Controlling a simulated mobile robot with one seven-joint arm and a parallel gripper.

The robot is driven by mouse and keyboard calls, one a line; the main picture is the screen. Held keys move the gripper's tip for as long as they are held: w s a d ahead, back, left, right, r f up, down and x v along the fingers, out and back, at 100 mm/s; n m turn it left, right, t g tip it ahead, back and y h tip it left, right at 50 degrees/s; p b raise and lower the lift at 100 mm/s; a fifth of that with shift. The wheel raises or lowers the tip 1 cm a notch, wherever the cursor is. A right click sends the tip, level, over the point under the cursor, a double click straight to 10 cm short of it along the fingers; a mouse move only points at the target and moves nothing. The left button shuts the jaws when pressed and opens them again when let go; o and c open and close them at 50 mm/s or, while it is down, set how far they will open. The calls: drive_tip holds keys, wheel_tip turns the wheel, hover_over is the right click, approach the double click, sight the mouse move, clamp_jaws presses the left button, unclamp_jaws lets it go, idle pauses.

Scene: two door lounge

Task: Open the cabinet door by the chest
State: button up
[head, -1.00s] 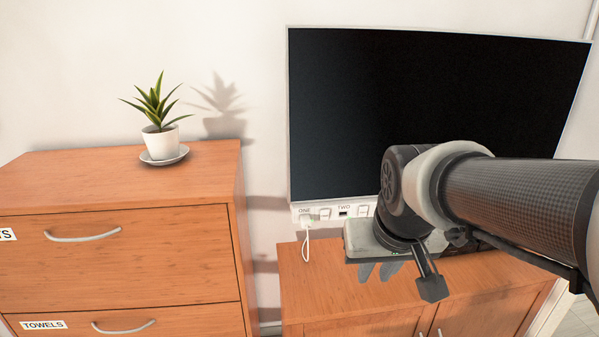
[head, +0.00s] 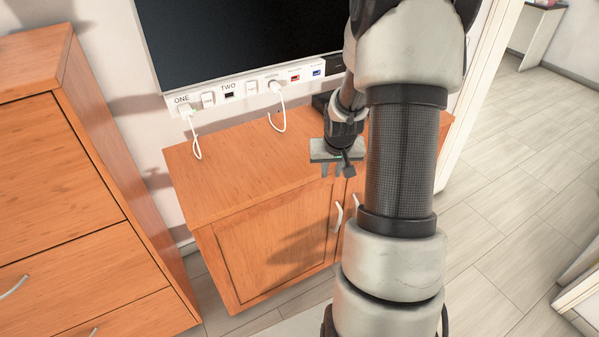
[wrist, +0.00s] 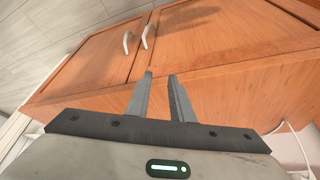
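The low wooden cabinet (head: 240,165) stands right of the drawer chest (head: 50,180) in the head view. Its door by the chest (head: 265,255) is shut, with a pale curved handle (head: 338,218) near its right edge. In the wrist view this door (wrist: 230,45) is on the right, with its handle (wrist: 146,37) beside the seam. My gripper (head: 331,172) is above the cabinet's front edge, fingers pointing down. In the wrist view my gripper (wrist: 161,76) is open and empty, its fingertips apart and not touching a handle.
The other cabinet door (wrist: 85,60) is also shut. A screen (head: 250,40) hangs above the cabinet, with a labelled socket strip (head: 228,92) and white cables below it. Pale floor (head: 500,220) is open on the right. My arm hides part of the cabinet's right side.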

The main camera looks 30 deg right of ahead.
drive_tip(key=m+b, duration=0.2)
drive_tip(key=b, duration=0.2)
approach(340, 219)
drive_tip(key=b+x, duration=0.4)
drive_tip(key=x, duration=0.7)
drive_tip(key=shift+w+f, duration=0.1)
drive_tip(key=shift+f, duration=0.1)
drive_tip(key=shift+c, duration=0.3)
clamp_jaws()
